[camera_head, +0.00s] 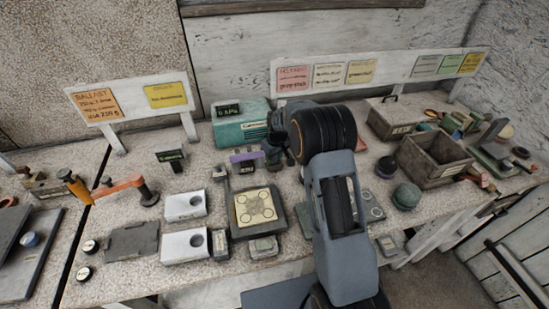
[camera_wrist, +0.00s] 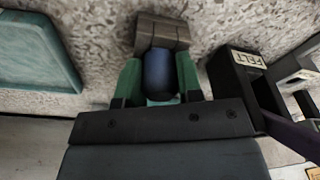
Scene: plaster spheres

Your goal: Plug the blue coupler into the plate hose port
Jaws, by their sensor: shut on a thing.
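The blue coupler (camera_wrist: 160,72) sits upright in the picture between the green fingers of my gripper (camera_wrist: 160,82), which is shut on it. A grey-brown block (camera_wrist: 162,32) lies just beyond the coupler; I cannot tell whether they touch. In the head view my gripper (camera_head: 274,152) is small and dark, left of my wrist and in front of the teal pump box (camera_head: 240,125); the coupler cannot be made out there. A dark-framed plate with a cream pad (camera_head: 257,207) lies nearer on the bench. I cannot make out its hose port.
The teal box (camera_wrist: 38,48) is left of my fingers in the wrist view. A dark holder labelled FELT (camera_wrist: 245,75) stands close on the right. White blocks with holes (camera_head: 186,245), an orange-handled tool (camera_head: 118,186) and wooden bins (camera_head: 436,160) stand on the bench. My arm hides the middle.

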